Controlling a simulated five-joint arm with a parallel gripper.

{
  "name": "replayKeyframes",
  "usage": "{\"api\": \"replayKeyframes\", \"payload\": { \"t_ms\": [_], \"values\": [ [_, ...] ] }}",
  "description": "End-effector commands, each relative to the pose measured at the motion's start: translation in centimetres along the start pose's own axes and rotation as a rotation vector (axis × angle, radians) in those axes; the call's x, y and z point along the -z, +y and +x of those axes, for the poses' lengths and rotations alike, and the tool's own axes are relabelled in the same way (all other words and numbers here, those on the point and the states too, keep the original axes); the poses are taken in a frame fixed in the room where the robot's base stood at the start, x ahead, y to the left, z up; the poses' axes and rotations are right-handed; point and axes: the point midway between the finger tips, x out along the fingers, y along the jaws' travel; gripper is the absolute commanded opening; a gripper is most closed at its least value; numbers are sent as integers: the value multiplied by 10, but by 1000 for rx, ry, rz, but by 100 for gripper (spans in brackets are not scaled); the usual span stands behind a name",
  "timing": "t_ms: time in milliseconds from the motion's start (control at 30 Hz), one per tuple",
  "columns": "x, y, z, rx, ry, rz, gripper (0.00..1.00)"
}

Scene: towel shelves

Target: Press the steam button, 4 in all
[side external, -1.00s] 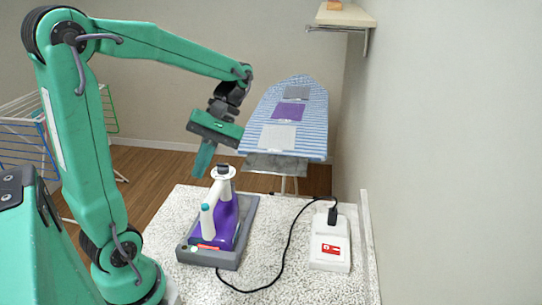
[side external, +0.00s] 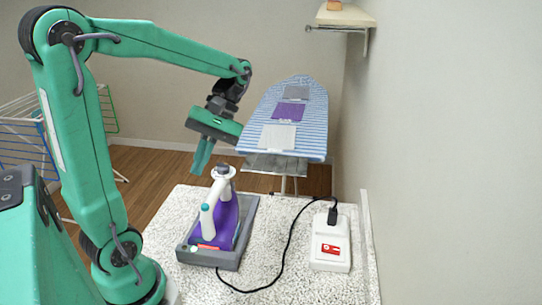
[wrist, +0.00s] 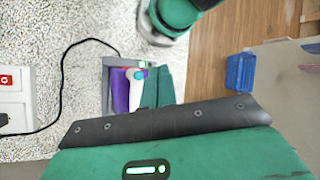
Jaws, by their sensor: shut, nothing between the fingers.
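A purple and white steam iron (side external: 222,215) rests on a grey stand (side external: 247,215) on the speckled counter. A round teal button (side external: 207,209) is at the near end of its white handle; a teal spot also shows on the handle in the wrist view (wrist: 139,75). I cannot tell for sure which part is the steam button. My gripper (side external: 200,171) is shut and empty, pointing down, above and slightly left of the iron's far end, apart from it in the side view. In the wrist view its teal fingers (wrist: 158,88) show beside the iron.
A black cord runs from the stand to a white box with a red switch (side external: 331,250) at the counter's right. A striped ironing board (side external: 298,104) with folded cloths stands behind. A drying rack (side external: 30,135) is at left, a wall shelf (side external: 345,16) at upper right.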

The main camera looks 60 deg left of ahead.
Motion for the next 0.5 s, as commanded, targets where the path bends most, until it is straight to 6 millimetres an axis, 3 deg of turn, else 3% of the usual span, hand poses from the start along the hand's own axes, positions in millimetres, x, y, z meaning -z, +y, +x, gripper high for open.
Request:
{"api": "replayKeyframes", "payload": {
  "t_ms": [500],
  "values": [
    [20, 24, 42, 2, -2, 0, 0]
  ]
}}
